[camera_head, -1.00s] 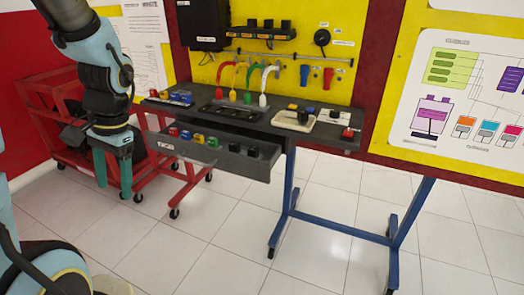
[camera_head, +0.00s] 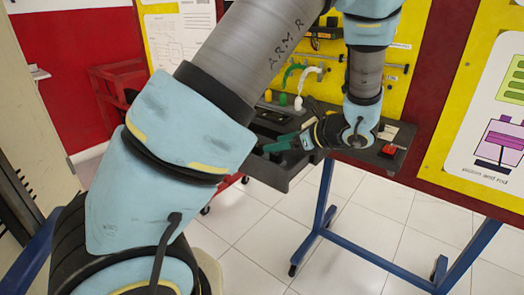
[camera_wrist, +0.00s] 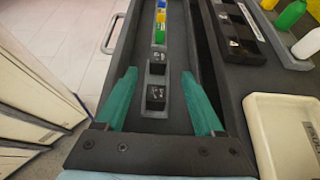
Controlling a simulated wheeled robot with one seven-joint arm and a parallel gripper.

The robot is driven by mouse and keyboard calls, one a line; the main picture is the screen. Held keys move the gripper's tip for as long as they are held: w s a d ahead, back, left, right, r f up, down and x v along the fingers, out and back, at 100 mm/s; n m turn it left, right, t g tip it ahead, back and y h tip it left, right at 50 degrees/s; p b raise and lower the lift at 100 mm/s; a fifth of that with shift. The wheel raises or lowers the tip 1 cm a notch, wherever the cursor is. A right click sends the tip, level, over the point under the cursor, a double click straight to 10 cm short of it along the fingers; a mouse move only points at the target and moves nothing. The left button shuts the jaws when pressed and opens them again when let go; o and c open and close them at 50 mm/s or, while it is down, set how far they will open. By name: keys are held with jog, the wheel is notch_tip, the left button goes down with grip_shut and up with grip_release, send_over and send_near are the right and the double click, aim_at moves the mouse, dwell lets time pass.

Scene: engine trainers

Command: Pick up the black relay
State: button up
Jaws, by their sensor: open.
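Two black relay-like blocks sit in the open drawer (camera_wrist: 147,130) of the dark workbench, in the wrist view. The nearer black block (camera_wrist: 156,98) lies between the green fingers of my gripper (camera_wrist: 160,76); the farther black block (camera_wrist: 157,65) is just beyond, near the fingertip line. I cannot tell which one is the black relay meant. My gripper is open and empty, its fingers apart on either side of the row. In the head view my gripper (camera_head: 283,144) is over the drawer (camera_head: 278,175), and my arm hides most of the drawer's contents.
Farther along the drawer is a row of green, yellow and blue blocks (camera_wrist: 160,22). The bench top to the right holds a cream tray (camera_wrist: 257,130), a black strip (camera_wrist: 238,30) and bottles (camera_wrist: 290,15). A red block (camera_head: 389,150) sits at the bench's right end.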

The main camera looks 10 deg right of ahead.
aim_at(260, 146)
jog(key=shift+p+x, duration=0.65)
jog(key=shift+x, duration=2.7)
jog(key=shift+s+a, duration=0.1)
jog(key=shift+a, duration=0.05)
jog(key=shift+r, duration=0.1)
grip_shut()
